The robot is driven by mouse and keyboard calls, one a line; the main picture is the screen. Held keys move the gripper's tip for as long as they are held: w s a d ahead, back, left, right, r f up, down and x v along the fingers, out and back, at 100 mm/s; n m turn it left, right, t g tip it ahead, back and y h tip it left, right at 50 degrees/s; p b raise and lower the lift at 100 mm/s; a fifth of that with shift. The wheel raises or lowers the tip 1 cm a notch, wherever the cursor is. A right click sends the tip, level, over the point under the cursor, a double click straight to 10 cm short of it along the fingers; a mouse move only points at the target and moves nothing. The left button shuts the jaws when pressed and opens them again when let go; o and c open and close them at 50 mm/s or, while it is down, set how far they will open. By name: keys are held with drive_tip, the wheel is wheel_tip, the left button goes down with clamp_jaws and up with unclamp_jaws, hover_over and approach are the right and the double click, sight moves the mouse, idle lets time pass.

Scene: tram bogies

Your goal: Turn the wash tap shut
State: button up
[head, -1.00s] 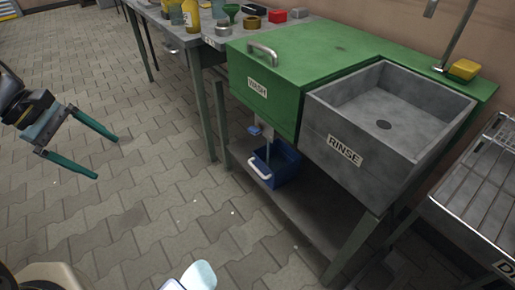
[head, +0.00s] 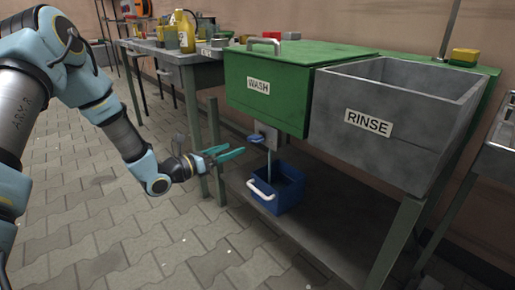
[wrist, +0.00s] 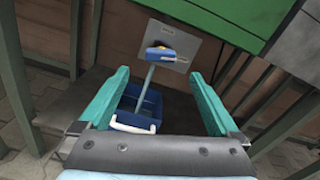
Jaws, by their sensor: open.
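The wash tap (head: 256,138) has a blue handle and sits on a grey plate below the green basin labelled WASH (head: 258,86). In the wrist view the tap (wrist: 160,51) shows a blue handle with a yellow part beside it. A pale stream or pipe runs from it down to the blue bucket (head: 279,196), which has a white handle and stands on the lower shelf. My gripper (head: 230,153) is open and empty, left of the tap in the head view. In the wrist view, the tap appears ahead, between and beyond the teal fingers (wrist: 160,76).
The grey RINSE basin (head: 390,115) adjoins on the right. Green table legs (head: 214,150) stand close behind my gripper in the head view. A workbench (head: 175,62) with bottles and tins stands at the back left. The paved floor on the left is free.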

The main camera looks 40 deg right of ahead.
sight(252, 140)
drive_tip(key=d, duration=0.3)
drive_tip(key=d+b, duration=0.1)
drive_tip(key=d, duration=0.2)
drive_tip(key=d+b, duration=0.1)
drive_tip(key=d, duration=0.3)
drive_tip(key=shift+s, duration=0.3)
drive_tip(key=shift+c, duration=0.2)
